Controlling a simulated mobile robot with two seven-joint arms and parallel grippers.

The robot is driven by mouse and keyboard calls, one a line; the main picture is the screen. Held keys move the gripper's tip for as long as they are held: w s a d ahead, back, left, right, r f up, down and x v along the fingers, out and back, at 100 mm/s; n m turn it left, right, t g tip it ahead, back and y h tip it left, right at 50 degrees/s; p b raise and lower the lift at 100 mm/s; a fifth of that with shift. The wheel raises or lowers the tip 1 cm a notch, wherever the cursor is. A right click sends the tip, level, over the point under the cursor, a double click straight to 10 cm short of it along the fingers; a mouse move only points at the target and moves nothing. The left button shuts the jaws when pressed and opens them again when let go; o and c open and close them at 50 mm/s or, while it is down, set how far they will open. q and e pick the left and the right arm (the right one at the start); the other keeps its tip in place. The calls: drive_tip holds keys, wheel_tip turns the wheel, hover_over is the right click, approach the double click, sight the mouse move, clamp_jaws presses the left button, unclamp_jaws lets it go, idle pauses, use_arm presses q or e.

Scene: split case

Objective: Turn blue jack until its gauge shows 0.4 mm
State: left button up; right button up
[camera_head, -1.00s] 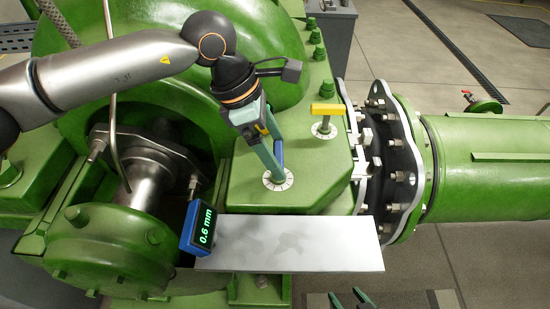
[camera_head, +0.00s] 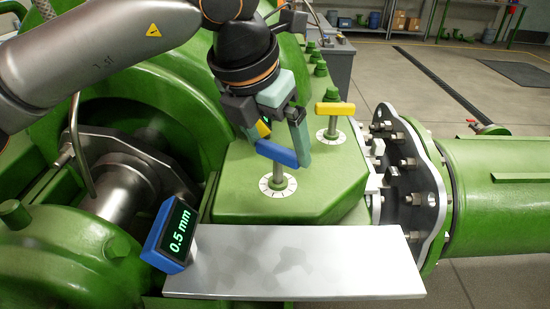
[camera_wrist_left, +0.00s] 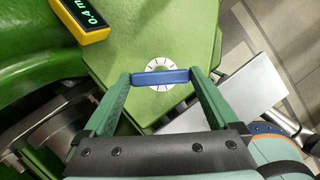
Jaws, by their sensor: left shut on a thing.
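The blue jack (camera_head: 277,154) has a blue bar handle on a metal stem, above a white dial (camera_head: 277,186) on the green housing. Its handle also shows in the left wrist view (camera_wrist_left: 160,77), lying crosswise over the dial. My left gripper (camera_head: 284,150) is shut on the blue handle, one finger at each end. In the left wrist view my fingers (camera_wrist_left: 161,80) hold it end to end. The blue-cased gauge (camera_head: 176,235) reads 0.5 mm. My right gripper is not in view.
A yellow jack (camera_head: 335,109) stands close behind and right. A yellow-cased gauge (camera_wrist_left: 84,17) in the left wrist view shows 0.4, its text cut off. A bare metal plate (camera_head: 320,262) lies in front. A bolted flange (camera_head: 415,180) and green pipe (camera_head: 500,190) are to the right.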

use_arm(q)
drive_tip(key=shift+d+f+n+y+b, duration=0.1)
drive_tip(key=shift+n+y+b, duration=0.3)
drive_tip(key=shift+n+b, duration=0.4)
drive_tip(key=n+b, duration=0.1)
drive_tip(key=n, duration=0.1)
drive_tip(key=shift+n+t+y, duration=0.3)
drive_tip(key=shift+y, duration=0.1)
drive_tip(key=shift+r+n+y+b, duration=0.2)
drive_tip(key=shift+n+y+b, duration=0.25)
drive_tip(key=shift+n, duration=0.85)
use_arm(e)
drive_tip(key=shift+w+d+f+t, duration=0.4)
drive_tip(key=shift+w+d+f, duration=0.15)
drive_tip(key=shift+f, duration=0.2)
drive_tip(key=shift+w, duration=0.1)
use_arm(q)
drive_tip(key=o, duration=0.9)
drive_tip(key=shift+o, duration=0.5)
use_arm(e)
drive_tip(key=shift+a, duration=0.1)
use_arm(q)
drive_tip(key=shift+r, duration=0.1)
